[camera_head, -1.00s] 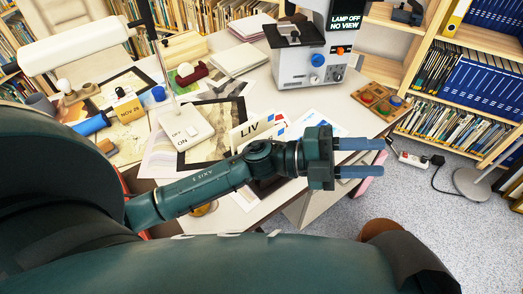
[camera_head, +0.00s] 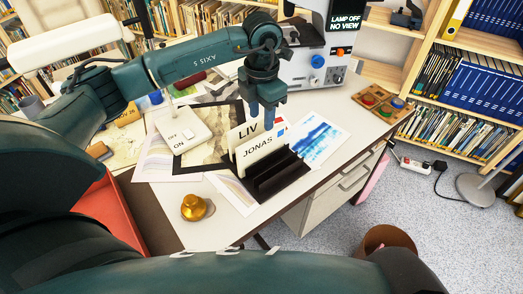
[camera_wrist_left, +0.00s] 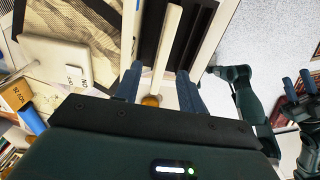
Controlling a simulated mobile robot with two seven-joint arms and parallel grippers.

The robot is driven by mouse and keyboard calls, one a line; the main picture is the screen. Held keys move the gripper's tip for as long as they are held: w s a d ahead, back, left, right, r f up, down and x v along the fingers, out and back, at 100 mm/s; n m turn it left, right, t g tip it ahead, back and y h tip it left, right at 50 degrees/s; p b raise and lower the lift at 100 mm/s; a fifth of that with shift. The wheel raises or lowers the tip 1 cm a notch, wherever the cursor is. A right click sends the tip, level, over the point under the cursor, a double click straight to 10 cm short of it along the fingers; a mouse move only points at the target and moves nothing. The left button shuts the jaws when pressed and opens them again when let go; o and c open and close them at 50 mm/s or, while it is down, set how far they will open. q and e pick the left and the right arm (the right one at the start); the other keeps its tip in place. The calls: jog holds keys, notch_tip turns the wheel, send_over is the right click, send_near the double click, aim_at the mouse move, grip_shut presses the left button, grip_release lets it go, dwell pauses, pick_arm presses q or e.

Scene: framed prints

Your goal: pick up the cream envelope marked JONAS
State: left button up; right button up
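The cream envelope marked JONAS (camera_head: 258,149) stands upright in a black rack (camera_head: 282,184), in front of the envelope marked LIV (camera_head: 247,130). My left gripper (camera_head: 262,123) is above the rack with its fingers pointing down, close to the top of the JONAS envelope. In the left wrist view the left gripper (camera_wrist_left: 159,72) is open, with a cream upright edge (camera_wrist_left: 167,45) between its fingers and gaps on both sides. I cannot tell for sure which envelope that edge belongs to. My right gripper (camera_wrist_left: 298,87) shows at the right of that view, its fingers apart and empty.
A blue painted print (camera_head: 318,138) lies to the right, and a white switch box (camera_head: 184,130) to the left. A machine (camera_head: 312,60) stands behind. The desk's front edge is close.

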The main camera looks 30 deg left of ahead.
aim_at(264, 146)
pick_arm(q)
jog(key=f, duration=0.7)
jog(key=f+p, duration=0.1)
jog(key=f, duration=0.3)
jog(key=shift+d, duration=0.25)
grip_shut()
